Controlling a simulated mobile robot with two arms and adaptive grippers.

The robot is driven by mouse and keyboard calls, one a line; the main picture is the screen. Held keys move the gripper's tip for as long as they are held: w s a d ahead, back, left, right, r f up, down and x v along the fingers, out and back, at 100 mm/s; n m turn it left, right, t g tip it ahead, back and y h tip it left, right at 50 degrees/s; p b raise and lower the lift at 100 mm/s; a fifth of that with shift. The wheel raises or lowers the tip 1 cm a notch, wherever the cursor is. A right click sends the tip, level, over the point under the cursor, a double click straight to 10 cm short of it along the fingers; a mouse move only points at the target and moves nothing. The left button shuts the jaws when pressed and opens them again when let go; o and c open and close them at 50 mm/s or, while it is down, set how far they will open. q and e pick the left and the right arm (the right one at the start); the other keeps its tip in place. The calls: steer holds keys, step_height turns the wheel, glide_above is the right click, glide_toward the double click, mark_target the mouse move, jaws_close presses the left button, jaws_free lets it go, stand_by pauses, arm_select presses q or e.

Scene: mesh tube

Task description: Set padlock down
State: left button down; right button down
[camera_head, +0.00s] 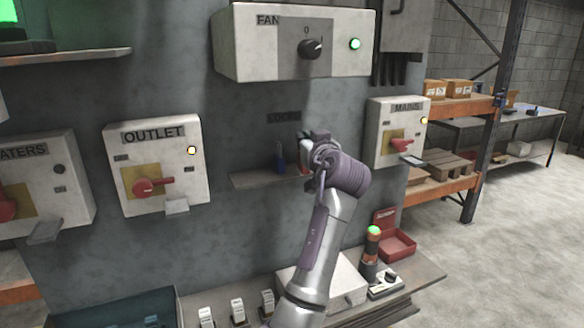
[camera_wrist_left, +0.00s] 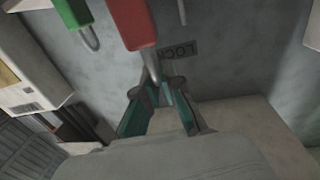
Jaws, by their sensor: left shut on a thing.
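My left gripper (camera_head: 305,146) is at the small wall shelf (camera_head: 252,181) under the faint LOCKS label (camera_head: 284,117). In the left wrist view its fingers (camera_wrist_left: 160,92) are shut on the metal shackle of a red padlock (camera_wrist_left: 129,22). A bit of red (camera_head: 305,169) shows below the gripper in the head view, close to the shelf. Whether the padlock touches the shelf, I cannot tell. A green padlock (camera_wrist_left: 70,14) is to the left of the red one in the wrist view, apart from it. My right gripper is not in view.
A blue item (camera_head: 281,160) stands on the shelf, left of my gripper. The OUTLET box (camera_head: 153,165) is to the left, the MAINS box (camera_head: 396,132) to the right and the FAN box (camera_head: 292,42) above. A lower bench holds a signal light (camera_head: 372,250) and red box (camera_head: 397,246).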

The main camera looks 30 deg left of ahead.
arm_select(q)
step_height(320, 180, up, 8)
steer(key=a+n+g+y, duration=0.1)
steer(key=g+y, duration=0.1)
steer(key=a+f+p, duration=0.1)
steer(key=a+f, duration=0.1)
steer(key=a, duration=0.1)
steer(key=s+a+f+p, duration=0.1)
steer(key=a+f+p, duration=0.1)
steer(key=a, duration=0.2)
steer(key=a+f+p, duration=0.2)
steer(key=a, duration=0.2)
steer(key=shift+s+f, duration=0.15)
steer(key=shift+f, duration=0.1)
steer(key=shift+a+f, duration=0.15)
steer(key=shift+f, duration=0.1)
step_height(320, 180, down, 3)
steer(key=shift+f+p, duration=0.15)
steer(key=shift+p, duration=0.7)
steer(key=shift+f, duration=0.35)
steer(key=c, duration=1.3)
jaws_free()
